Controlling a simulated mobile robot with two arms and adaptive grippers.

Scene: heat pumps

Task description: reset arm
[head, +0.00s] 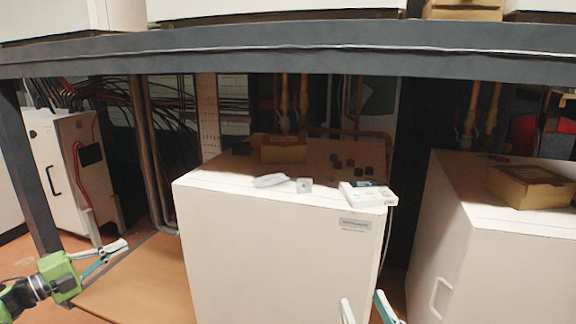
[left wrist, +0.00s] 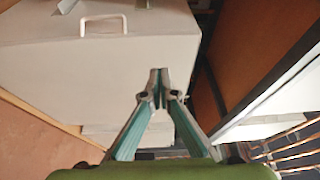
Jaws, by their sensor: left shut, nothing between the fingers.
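My left gripper (head: 125,243) is at the lower left of the head view, with its fingers closed and empty. It is left of the middle white heat pump cabinet (head: 275,250) and apart from it. In the left wrist view the teal fingers of my left gripper (left wrist: 158,75) come together at their tips with nothing held. A white cabinet (left wrist: 110,65) with a handle shows behind them. My right gripper (head: 362,299) is at the bottom edge of the head view, in front of the middle cabinet. Its two fingertips are apart with nothing seen between them; its base is cut off.
On the middle cabinet are a cardboard box (head: 284,149), a white device (head: 367,194), and small dark pieces. Another white cabinet (head: 505,260) with a box (head: 530,186) stands at right. A grey beam (head: 290,52) crosses above. A white control cabinet (head: 62,165) stands at left.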

